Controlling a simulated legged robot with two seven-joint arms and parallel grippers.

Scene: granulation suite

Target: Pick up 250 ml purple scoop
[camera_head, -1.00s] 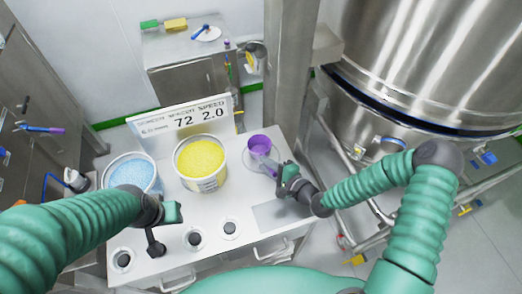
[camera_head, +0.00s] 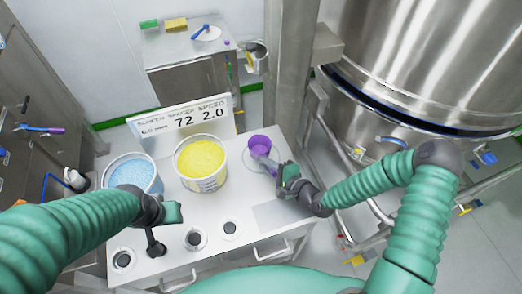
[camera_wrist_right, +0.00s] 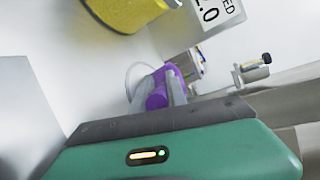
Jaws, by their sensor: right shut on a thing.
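The purple scoop (camera_head: 259,145) is at the right end of the white table, over a pale round dish (camera_head: 248,160). My right gripper (camera_head: 279,171) reaches in from the right and is shut on the scoop's handle. In the right wrist view the purple handle (camera_wrist_right: 157,94) sits between the fingers (camera_wrist_right: 170,92); the scoop's bowl is mostly hidden there. I cannot tell whether the scoop touches the dish. My left gripper (camera_head: 172,212) is at the table's left front, away from the scoop; its jaw state is unclear.
A tub of yellow granules (camera_head: 201,160) and a tub of pale blue granules (camera_head: 132,173) stand left of the scoop. A sign (camera_head: 185,122) stands behind them. Round black-centred fittings (camera_head: 195,240) line the front. A steel vessel (camera_head: 430,60) rises at the right.

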